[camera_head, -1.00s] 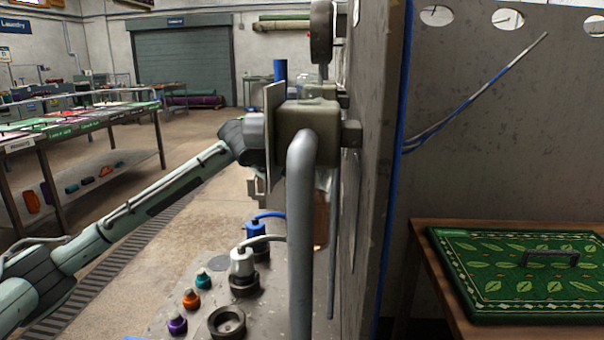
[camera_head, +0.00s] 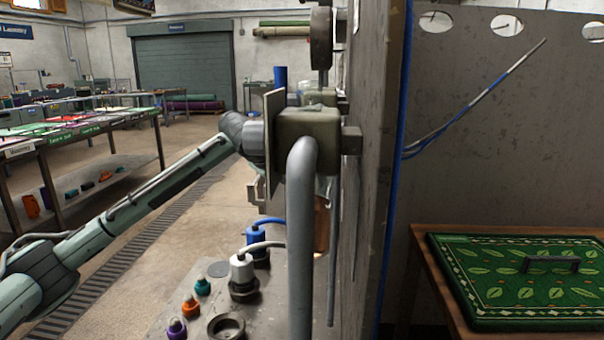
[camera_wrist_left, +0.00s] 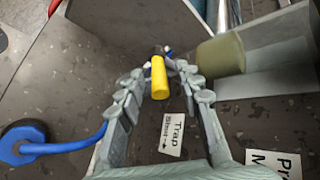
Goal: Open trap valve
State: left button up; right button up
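A yellow valve handle (camera_wrist_left: 158,78) shows in the left wrist view, with a white label reading "Trap" and "Shut" with an arrow (camera_wrist_left: 172,136) below it. My left gripper (camera_wrist_left: 161,76) has its two fingers apart, one on each side of the yellow handle, with gaps visible; contact cannot be told. In the head view my left arm reaches in from the left, and its fingers are hidden behind a flat plate and a grey-green box (camera_head: 308,139). The yellow handle is not visible there. My right gripper is in neither current view.
A grey upright pipe (camera_head: 301,240) and a tall wall panel (camera_head: 368,170) stand close by the left hand. Plugs, including a white one (camera_head: 242,268), and coloured knobs sit on the panel below. A blue hose fitting (camera_wrist_left: 22,142) lies left in the wrist view.

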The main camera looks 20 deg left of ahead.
pick_arm(q)
jog(key=v, duration=1.1)
jog(key=shift+s+r, duration=0.25)
jog(key=shift+s, duration=0.05)
pick_arm(e)
jog(key=shift+d, duration=0.1)
pick_arm(q)
jog(key=w+a+f+n+t+y, duration=0.15)
jog(key=w+a+n+t, duration=0.3)
jog(key=n, duration=0.45)
jog(key=d+f+n+t+h+b, duration=0.1)
jog(key=d+f+n+t+h, duration=0.1)
jog(key=d+f+h, duration=0.25)
pick_arm(e)
jog(key=w+a+r, duration=0.1)
jog(key=w+r, duration=0.2)
jog(key=r, duration=0.2)
pick_arm(q)
jog(key=shift+g, duration=0.25)
jog(key=x, duration=0.4)
jog(key=p+x, duration=0.1)
jog(key=x, duration=0.1)
jog(key=shift+w+f, duration=0.2)
jog(key=shift+f, duration=0.2)
pick_arm(e)
jog(key=s+f, duration=0.2)
jog(key=f, duration=0.1)
jog(key=s+d+f, duration=0.1)
jog(key=f, duration=0.1)
